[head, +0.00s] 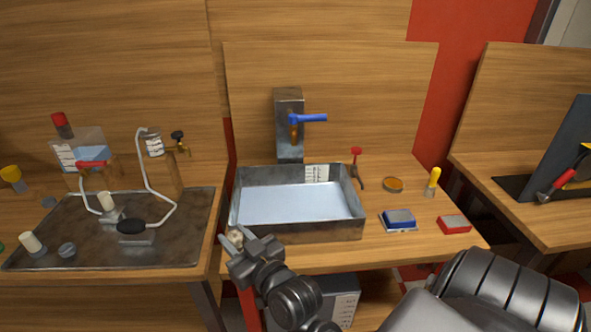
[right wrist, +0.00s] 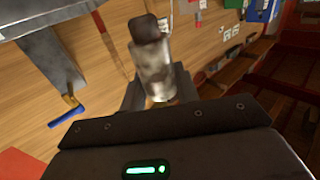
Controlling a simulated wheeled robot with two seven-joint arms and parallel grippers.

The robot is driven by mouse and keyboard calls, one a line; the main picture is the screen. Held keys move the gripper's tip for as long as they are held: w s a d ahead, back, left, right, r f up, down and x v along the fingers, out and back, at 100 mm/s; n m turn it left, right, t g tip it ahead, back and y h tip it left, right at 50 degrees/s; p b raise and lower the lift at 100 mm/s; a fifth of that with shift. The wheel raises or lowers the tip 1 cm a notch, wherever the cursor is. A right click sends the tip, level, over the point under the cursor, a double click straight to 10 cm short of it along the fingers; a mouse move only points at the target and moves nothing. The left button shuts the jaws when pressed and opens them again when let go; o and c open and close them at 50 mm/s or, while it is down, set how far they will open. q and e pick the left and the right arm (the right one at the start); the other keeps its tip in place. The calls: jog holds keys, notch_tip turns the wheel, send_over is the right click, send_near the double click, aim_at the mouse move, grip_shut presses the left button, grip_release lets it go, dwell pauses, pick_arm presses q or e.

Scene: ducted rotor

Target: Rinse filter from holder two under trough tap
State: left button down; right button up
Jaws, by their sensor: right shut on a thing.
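My right gripper (head: 248,247) is shut on a pale, dirty filter (head: 236,237), at the front left corner of the trough. In the right wrist view the filter (right wrist: 153,72) is a stained whitish cylinder with a dark end, between the fingers. The metal trough (head: 300,230) stands on the middle bench, its inside floor pale. Above its back edge is the tap (head: 294,127) with a blue lever (head: 308,118); the lever also shows in the right wrist view (right wrist: 66,116). The filter is outside the trough, not under the tap. My left gripper is out of view.
On the left, a dark tray (head: 180,235) bears white cylinders (head: 32,243), a black-topped piece (head: 131,227) and white tubing. Right of the trough are a blue sponge-like block (head: 399,217), a red block (head: 454,224) and a yellow-topped bottle (head: 432,182).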

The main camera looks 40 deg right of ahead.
jog(key=shift+w+d+r+p, duration=0.2)
jog(key=shift+d+r+p, duration=0.05)
jog(key=shift+p, duration=0.15)
jog(key=w+d+r+m+g+h+p, duration=0.1)
jog(key=w+d+r+m+h+p, duration=0.2)
jog(key=d+p, duration=0.35)
jog(key=w+d+r+m+h+p, duration=0.1)
jog(key=w+d+r+h+p, duration=0.1)
jog(key=w+d+h+p, duration=0.35)
jog(key=w+d+f+y+b, duration=0.1)
jog(key=w+d+f+b, duration=0.2)
jog(key=d, duration=1.2)
jog(key=shift+w+d+y+b, duration=0.2)
jog(key=shift+d+y+b, duration=0.15)
jog(key=shift+b, duration=1.45)
jog(key=shift+f, duration=0.1)
jog(key=shift+a, duration=0.1)
jog(key=s+a+p, duration=0.2)
jog(key=a+p, duration=0.1)
jog(key=a, duration=0.4)
jog(key=shift+a, duration=0.35)
